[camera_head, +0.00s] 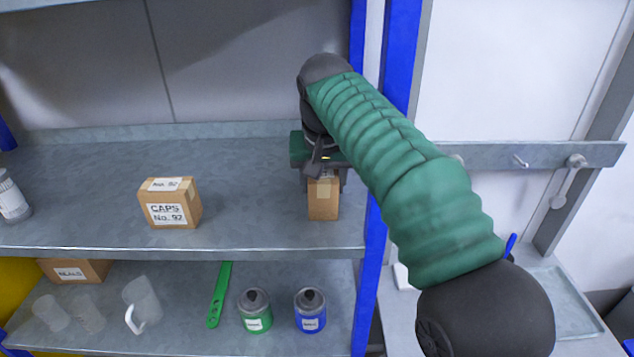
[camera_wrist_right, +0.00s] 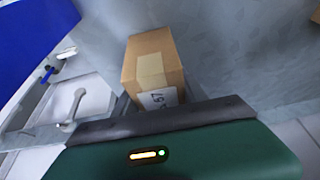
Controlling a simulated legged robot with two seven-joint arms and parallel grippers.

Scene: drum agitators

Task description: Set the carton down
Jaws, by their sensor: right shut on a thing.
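A small brown carton (camera_head: 323,203) is held in my right gripper (camera_head: 325,182), at the right end of the upper grey shelf (camera_head: 255,215), close to the blue post. In the right wrist view the carton (camera_wrist_right: 150,58) shows a tape strip and a white label reading 67. The gripper's dark fingers flank its upper part in the head view. I cannot tell whether its underside touches the shelf or hangs just above. My left gripper is in neither view.
A carton labelled CAPS No. 92 (camera_head: 170,204) stands left on the same shelf, with bare shelf between. A blue post (camera_head: 370,240) is just right. A jar (camera_head: 12,198) is far left. Below are a green can (camera_head: 256,312), a blue can (camera_head: 311,312) and clear jugs (camera_head: 142,302).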

